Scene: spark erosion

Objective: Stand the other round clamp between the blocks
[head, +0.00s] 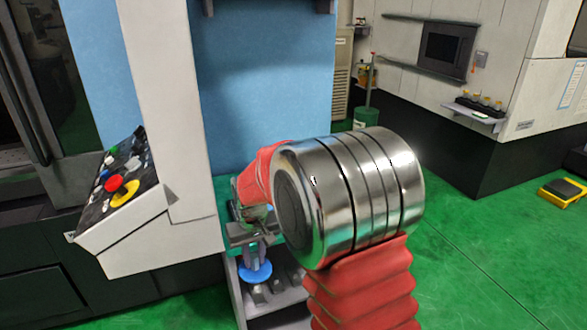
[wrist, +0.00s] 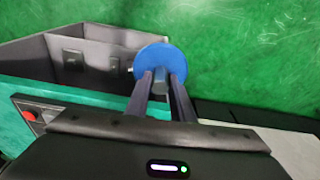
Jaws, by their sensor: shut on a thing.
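The round clamp, a blue disc with a grey stem, hangs below my gripper (head: 250,252) in the head view (head: 256,274). In the wrist view, my gripper's (wrist: 162,80) two dark fingers are shut on the grey stem of the round clamp (wrist: 153,55). The disc is beyond the fingertips. Grey blocks stand in a grey open-topped box: one block (wrist: 73,60) is clear to the left of the clamp, and another (wrist: 125,66) is close beside it, partly hidden. Whether the clamp touches the box floor I cannot tell.
The grey box (head: 236,290) stands low beside the white and blue machine (head: 265,85). A control panel (head: 118,190) with a red button juts out at the left. A green surface (wrist: 60,125) lies nearer in the wrist view. Green floor (head: 470,270) is free to the right.

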